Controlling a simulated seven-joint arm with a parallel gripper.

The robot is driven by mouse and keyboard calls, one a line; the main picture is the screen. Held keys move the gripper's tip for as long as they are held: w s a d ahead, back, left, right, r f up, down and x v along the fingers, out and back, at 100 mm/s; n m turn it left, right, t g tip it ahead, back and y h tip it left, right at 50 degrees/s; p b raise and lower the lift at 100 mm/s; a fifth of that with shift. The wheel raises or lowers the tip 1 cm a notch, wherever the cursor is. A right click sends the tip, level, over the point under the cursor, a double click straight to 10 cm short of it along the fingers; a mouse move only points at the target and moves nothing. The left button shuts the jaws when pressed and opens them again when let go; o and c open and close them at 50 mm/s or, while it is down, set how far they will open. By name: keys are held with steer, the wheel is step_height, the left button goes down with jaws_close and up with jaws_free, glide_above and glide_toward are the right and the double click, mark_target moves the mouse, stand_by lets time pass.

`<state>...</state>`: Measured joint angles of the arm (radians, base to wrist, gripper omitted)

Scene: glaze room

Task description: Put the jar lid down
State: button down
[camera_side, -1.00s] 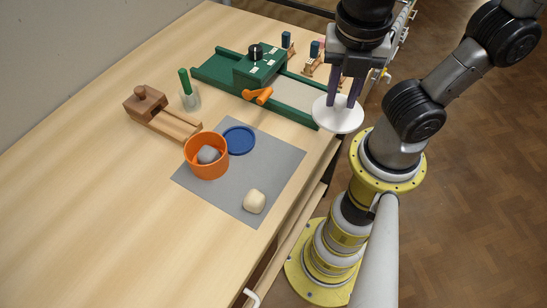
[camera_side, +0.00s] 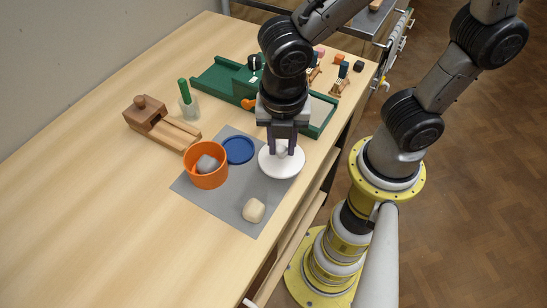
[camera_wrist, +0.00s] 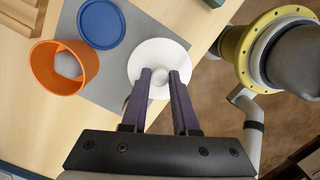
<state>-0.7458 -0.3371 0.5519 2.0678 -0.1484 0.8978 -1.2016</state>
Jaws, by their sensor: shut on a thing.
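The white round jar lid (camera_side: 282,163) is in my gripper (camera_side: 282,150), which is shut on its knob from above. In the side view the lid is over the right part of the grey mat (camera_side: 215,200); I cannot tell whether it touches the mat. In the wrist view the lid (camera_wrist: 160,52) lies flat between and beyond my fingertips (camera_wrist: 158,78), and its far side overlaps the mat's edge.
A blue disc (camera_side: 239,150) lies on the mat between jar and lid. A cream lump (camera_side: 253,210) sits at the mat's front. A wooden block tool (camera_side: 160,125), a green-handled tool in a cup (camera_side: 187,100) and a green machine (camera_side: 222,80) stand behind.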

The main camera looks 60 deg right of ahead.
mark_target(273, 158)
steer(key=shift+w+a+f, duration=0.3)
steer(key=shift+w+f, duration=0.05)
steer(key=shift+f, duration=0.15)
steer(key=shift+w+a+f, duration=0.1)
steer(key=shift+w+f, duration=0.05)
steer(key=shift+f, duration=0.8)
steer(key=shift+w+a+f, duration=0.1)
steer(key=shift+f, duration=0.85)
steer(key=shift+f, duration=0.2)
steer(key=c, duration=0.7)
jaws_free()
steer(key=shift+r, duration=0.1)
